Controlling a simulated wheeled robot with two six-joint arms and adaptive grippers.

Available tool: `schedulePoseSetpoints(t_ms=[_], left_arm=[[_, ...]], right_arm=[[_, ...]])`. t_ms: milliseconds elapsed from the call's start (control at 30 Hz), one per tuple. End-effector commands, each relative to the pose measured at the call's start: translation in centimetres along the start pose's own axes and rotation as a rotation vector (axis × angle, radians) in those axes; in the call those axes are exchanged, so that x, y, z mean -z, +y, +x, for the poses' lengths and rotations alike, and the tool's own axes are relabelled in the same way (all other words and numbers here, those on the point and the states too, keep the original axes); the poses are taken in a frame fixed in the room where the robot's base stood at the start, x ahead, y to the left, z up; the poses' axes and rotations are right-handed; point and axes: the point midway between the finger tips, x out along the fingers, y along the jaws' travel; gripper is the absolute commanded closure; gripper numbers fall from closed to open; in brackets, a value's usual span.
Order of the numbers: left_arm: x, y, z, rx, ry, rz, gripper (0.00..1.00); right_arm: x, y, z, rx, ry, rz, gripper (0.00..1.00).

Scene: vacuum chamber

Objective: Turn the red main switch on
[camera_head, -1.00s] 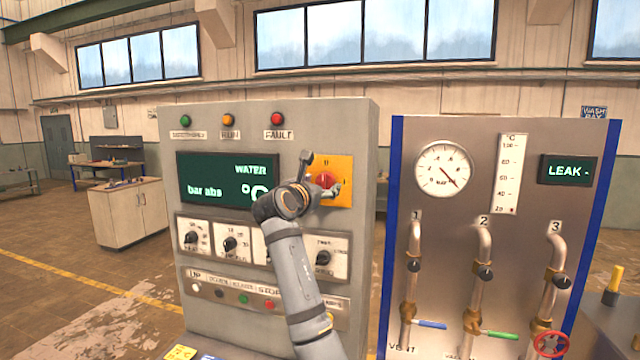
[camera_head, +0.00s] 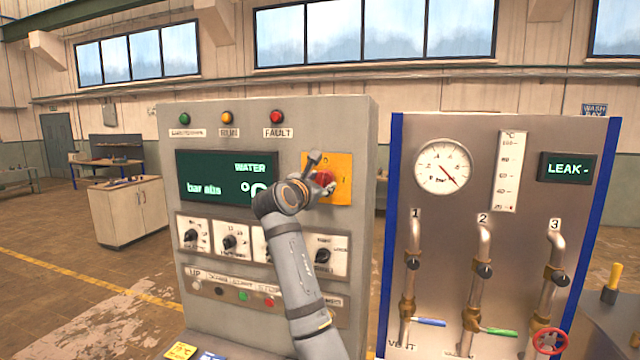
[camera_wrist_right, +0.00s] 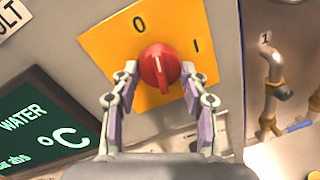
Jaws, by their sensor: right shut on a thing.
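The red main switch (camera_head: 324,180) is a round knob on a yellow plate (camera_head: 343,164) at the right of the grey control cabinet. In the right wrist view the red knob (camera_wrist_right: 160,66) sits between the marks 0, above it, and I, to its right. A pale line shows on the knob, but I cannot tell for certain which mark it points to. My right gripper (camera_wrist_right: 159,74) is shut on the knob, one finger at each side. In the head view my wrist hides part of the plate's left side. My left gripper is not in view.
The cabinet also carries a dark green display (camera_head: 215,177), three lamps above it, and rows of black selector knobs and push buttons below. A steel panel with a gauge (camera_head: 443,166), pipes and valves stands to the right, with a narrow gap between.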

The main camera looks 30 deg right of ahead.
Motion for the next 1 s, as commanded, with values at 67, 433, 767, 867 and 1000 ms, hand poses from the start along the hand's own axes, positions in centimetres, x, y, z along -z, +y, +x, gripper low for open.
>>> schedulePoseSetpoints(t_ms=[67,433,767,867,1000], left_arm=[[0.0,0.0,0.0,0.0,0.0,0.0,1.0],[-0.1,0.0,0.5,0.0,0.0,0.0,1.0],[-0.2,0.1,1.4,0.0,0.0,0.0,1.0],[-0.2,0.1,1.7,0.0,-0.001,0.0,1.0],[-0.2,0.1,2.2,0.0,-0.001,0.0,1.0]], right_arm=[[0.0,0.0,0.0,0.001,0.007,0.069,0.87],[-0.1,0.0,0.0,0.008,0.039,0.421,0.87],[-0.1,-0.1,0.0,0.015,0.067,0.733,0.87],[-0.1,-0.1,0.0,0.017,0.076,0.828,0.87],[-0.1,-0.2,0.0,0.02,0.088,0.956,0.87]])
